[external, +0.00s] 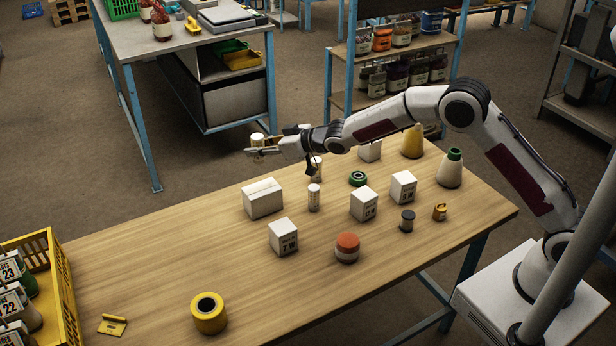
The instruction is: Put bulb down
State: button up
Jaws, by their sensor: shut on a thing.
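My gripper (262,151) is at the end of my arm, which reaches in from the right. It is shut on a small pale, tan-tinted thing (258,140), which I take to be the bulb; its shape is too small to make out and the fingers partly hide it. The gripper holds it raised, and in the picture it shows just past the far edge of the wooden table (170,250). A white box marked 7 W (283,237) stands on the table, with similar small boxes (364,204) and (403,187) to its right.
A larger white box (262,198) and a pale cylinder (314,198) stand below the gripper in the picture. Spools, cones and an orange-topped jar (347,248) stand rightward. A yellow crate (62,285) is at left. The table's left middle is clear.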

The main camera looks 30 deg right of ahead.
jog(key=shift+f, duration=0.1)
jog(key=shift+f, duration=3)
jog(key=shift+f, duration=0.1)
jog(key=shift+f, duration=1.75)
jog(key=shift+f, duration=0.1)
jog(key=o, duration=1.1)
jog(key=shift+s+d+r, duration=0.2)
jog(key=shift+s+r, duration=0.1)
jog(key=shift+s, duration=0.05)
jog(key=v, duration=1.1)
